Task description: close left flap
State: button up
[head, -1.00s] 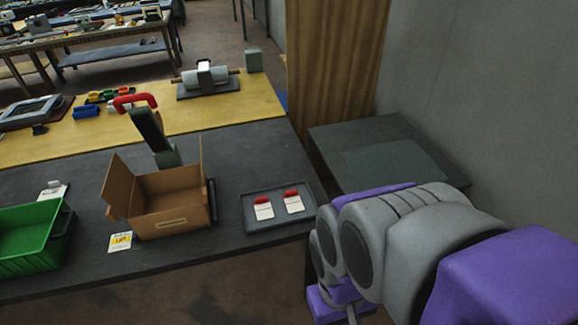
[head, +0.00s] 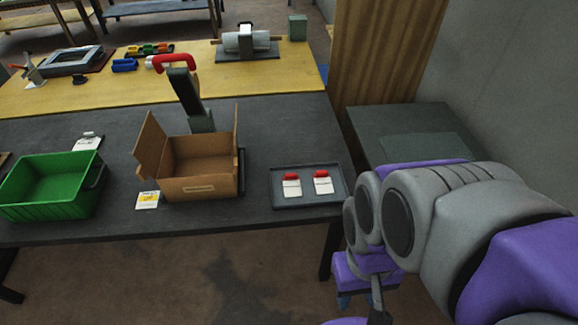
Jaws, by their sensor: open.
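The brown cardboard box (head: 198,187) stands upright on the dark table. Its left flap (head: 151,145) stands up and leans outward to the left. Its right side panel (head: 236,140) stands nearly upright. The inside that shows looks empty. My arm enters from the right. What looks like my gripper (head: 358,299) is at the bottom, right of and below the box, in front of the table edge. It is open, apart from the box, and partly hidden by my own arm.
A green bin (head: 52,207) stands left of the box, with a yellow-and-white label card (head: 148,200) between them. A grey tray (head: 308,203) with two red-and-white items lies to the right. A red-handled device (head: 186,90) stands close behind the box.

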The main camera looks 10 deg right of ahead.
aim_at(148, 150)
jog(key=u, duration=1.35)
